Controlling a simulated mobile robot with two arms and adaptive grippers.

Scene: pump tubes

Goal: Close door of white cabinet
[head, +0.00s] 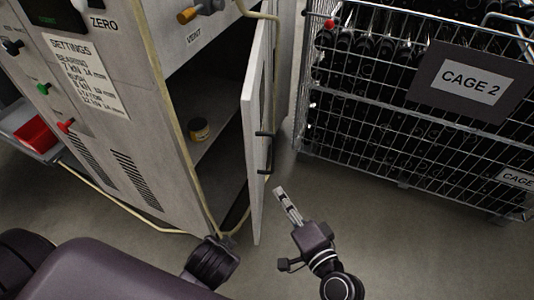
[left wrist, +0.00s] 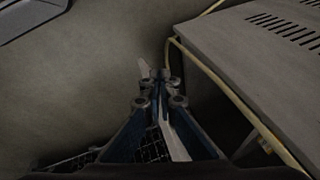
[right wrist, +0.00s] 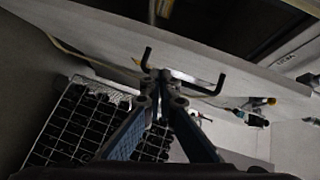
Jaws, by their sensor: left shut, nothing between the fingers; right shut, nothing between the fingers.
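The white cabinet (head: 150,120) stands at the left of the head view. Its door (head: 256,130) is open, swung outward, showing the dark interior. A black bar handle (head: 265,153) is on the door's outer face. My right gripper (head: 280,190) is shut and empty, just right of the door and below the handle. In the right wrist view, the handle (right wrist: 217,87) lies just beyond the shut fingertips (right wrist: 162,78); I cannot tell whether they touch. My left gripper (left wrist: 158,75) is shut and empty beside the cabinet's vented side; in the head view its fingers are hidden.
A wire cage (head: 410,120) of dark bottles, labelled CAGE 2, stands right of the door. A small yellow-and-black tin (head: 199,129) sits inside the cabinet. A pale hose (head: 125,208) runs around the cabinet's base. The floor (head: 400,250) in front of the cage is clear.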

